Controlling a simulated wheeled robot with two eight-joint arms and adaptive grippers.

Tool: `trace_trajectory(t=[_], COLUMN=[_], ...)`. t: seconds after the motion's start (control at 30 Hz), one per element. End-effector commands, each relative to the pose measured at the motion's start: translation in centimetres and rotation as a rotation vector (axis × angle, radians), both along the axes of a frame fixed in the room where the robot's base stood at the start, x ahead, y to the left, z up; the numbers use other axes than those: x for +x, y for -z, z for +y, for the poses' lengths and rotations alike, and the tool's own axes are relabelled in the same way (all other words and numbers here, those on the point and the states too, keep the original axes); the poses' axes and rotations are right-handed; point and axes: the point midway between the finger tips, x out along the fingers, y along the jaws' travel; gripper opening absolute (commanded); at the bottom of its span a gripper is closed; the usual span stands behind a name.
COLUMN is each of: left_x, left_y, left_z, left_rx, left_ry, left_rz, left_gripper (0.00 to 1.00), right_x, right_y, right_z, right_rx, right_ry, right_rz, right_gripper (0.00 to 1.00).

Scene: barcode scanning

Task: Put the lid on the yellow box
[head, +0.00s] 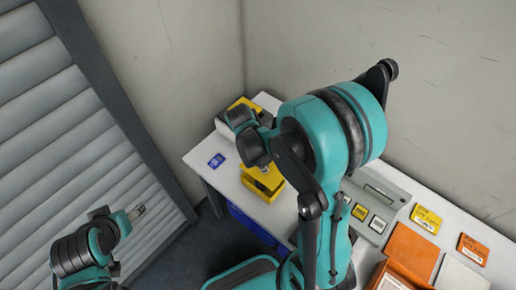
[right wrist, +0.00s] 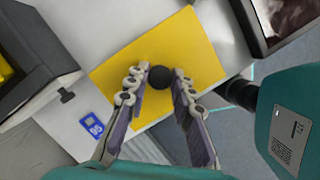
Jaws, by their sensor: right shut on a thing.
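The yellow lid (right wrist: 108,80) is a flat square plate with a round black knob (right wrist: 159,77) on top. My right gripper (right wrist: 161,76) has its two fingers on either side of the knob, shut on it. In the head view the yellow box and lid area (head: 263,185) shows on the white table, below my right wrist. My right arm partly covers it there, and I cannot tell the box from the lid or whether they touch. My left gripper (head: 137,211) is at the lower left, away from the table; its jaw opening is too small to judge.
A blue tag (head: 216,160) lies left of the yellow area. A black-and-yellow device (head: 243,104) stands behind it. A grey tray (head: 372,205), orange boxes (head: 412,250) and small yellow and orange packs fill the right side. Walls close off the back.

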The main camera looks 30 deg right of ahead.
Motion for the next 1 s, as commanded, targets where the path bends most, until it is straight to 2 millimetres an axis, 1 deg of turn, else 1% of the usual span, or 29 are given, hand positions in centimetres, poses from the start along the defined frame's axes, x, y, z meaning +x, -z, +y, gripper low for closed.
trace_trajectory(t=[0.1, 0.27, 0.57, 0.73, 0.83, 1.0], left_x=[0.0, 0.0, 0.0, 0.0, 0.0, 0.0], left_y=[0.1, 0.7, 2.9, 4.4, 5.0, 5.1], left_z=[0.0, 0.0, 0.0, 0.0, 0.0, 0.0], left_rx=[0.0, 0.0, 0.0, 0.0, 0.0, 0.0], left_ry=[0.0, 0.0, 0.0, 0.0, 0.0, 0.0], left_rz=[0.0, 0.0, 0.0, 0.0, 0.0, 0.0], left_gripper=[0.64, 0.64, 0.64, 0.64, 0.64, 0.64], right_x=[-0.4, -0.4, -0.3, -0.3, -0.3, -0.3], right_y=[0.3, 1.2, 4.1, 5.8, 6.3, 6.5], right_z=[0.0, 0.0, 0.0, 0.0, 0.0, 0.0], right_rx=[-0.001, 0.0, 0.0, 0.0, 0.0, 0.0], right_ry=[0.011, 0.01, 0.009, 0.009, 0.009, 0.009], right_rz=[0.0, 0.0, 0.0, 0.0, 0.0, 0.0], right_gripper=[0.0, 0.0, 0.0, 0.0, 0.0, 0.0])
